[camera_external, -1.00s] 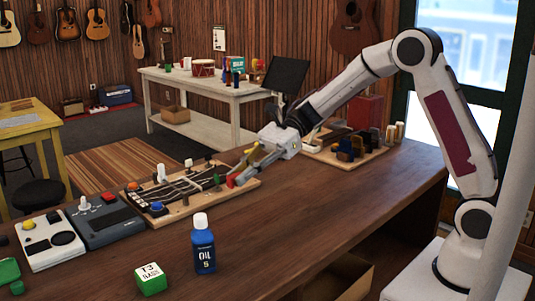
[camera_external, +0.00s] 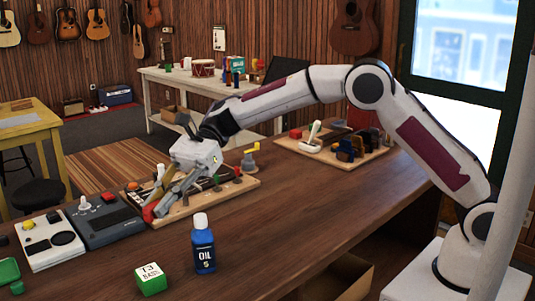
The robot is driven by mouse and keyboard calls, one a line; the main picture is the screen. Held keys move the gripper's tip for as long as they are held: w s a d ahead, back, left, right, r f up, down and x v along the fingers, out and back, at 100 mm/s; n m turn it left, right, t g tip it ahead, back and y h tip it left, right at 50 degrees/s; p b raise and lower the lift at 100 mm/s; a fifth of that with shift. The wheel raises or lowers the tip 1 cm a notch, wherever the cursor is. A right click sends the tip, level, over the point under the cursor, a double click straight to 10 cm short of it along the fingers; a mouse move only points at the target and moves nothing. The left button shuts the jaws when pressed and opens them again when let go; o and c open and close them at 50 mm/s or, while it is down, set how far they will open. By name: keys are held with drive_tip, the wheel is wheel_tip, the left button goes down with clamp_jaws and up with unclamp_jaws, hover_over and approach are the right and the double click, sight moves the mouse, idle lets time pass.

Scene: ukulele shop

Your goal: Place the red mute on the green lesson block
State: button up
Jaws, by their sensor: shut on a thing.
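The red mute (camera_external: 148,214) is between the fingertips of my gripper (camera_external: 155,208), which is shut on it. The fingers point down and to the left over the left end of the wooden board (camera_external: 205,208), and the mute is partly hidden by them. I cannot tell how high it is above the board.
A blue oil bottle (camera_external: 203,244) stands upright to the right of the green block. A grey pedal (camera_external: 103,224) and a white pedal (camera_external: 50,241) lie to the left. A yellow-topped piece (camera_external: 249,160) stands by the board's right end. Bench is clear right of the bottle.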

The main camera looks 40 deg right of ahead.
hover_over(155, 267)
drive_tip(key=shift+r+n+g, duration=0.15)
drive_tip(key=shift+n+g, duration=0.25)
drive_tip(key=shift+w, duration=0.1)
drive_tip(key=shift+f, duration=2.5)
drive_tip(key=shift+f, duration=2.5)
drive_tip(key=shift+f, duration=0.1)
drive_tip(key=o, duration=0.8)
drive_tip(key=shift+o, duration=0.2)
